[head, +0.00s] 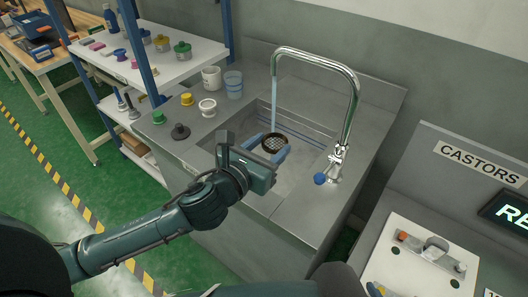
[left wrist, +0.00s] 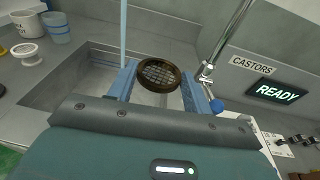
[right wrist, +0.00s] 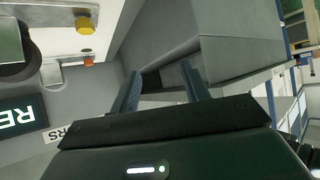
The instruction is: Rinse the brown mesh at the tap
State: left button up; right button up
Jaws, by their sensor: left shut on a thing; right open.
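My left gripper (head: 269,146) is shut on the brown mesh (head: 275,144), a round sieve with a dark grid, and holds it over the sink (head: 310,130). In the left wrist view the mesh (left wrist: 158,74) sits between the blue fingertips. The chrome tap (head: 353,95) is running. Its water stream (head: 274,100) meets the far rim of the mesh in the head view, but in the left wrist view the stream (left wrist: 123,35) passes left of the mesh; contact is unclear. My right gripper (right wrist: 163,85) is open and empty, away from the sink.
A blue tap knob (head: 320,178) is right of the basin. A white mug (head: 211,78), a blue cup (head: 233,84) and small coloured parts stand on the left counter. A shelf (head: 150,60) is farther left. The castors station (head: 425,255) is at the right.

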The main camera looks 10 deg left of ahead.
pick_arm(q)
jog(key=w+a+f+b, duration=0.1)
jog(key=w+f+b, duration=0.1)
jog(key=w, duration=1)
jog(key=shift+w+a+f+b, duration=0.25)
jog(key=shift+w+a+b, duration=0.05)
jog(key=shift+b, duration=0.35)
pick_arm(e)
jog(key=shift+w+a+f+y, duration=0.15)
jog(key=shift+a+f+y, duration=0.15)
jog(key=shift+a+f, duration=0.25)
jog(key=shift+w+r, duration=0.1)
jog(key=shift+r, duration=0.2)
pick_arm(q)
jog(key=shift+d, duration=0.2)
pick_arm(e)
jog(key=shift+a+r, duration=0.1)
pick_arm(q)
jog(key=shift+d+p, duration=0.3)
jog(key=shift+d, duration=0.1)
pick_arm(e)
jog(key=shift+r, duration=0.15)
pick_arm(q)
jog(key=shift+a, duration=0.2)
pick_arm(e)
jog(key=shift+r, duration=0.15)
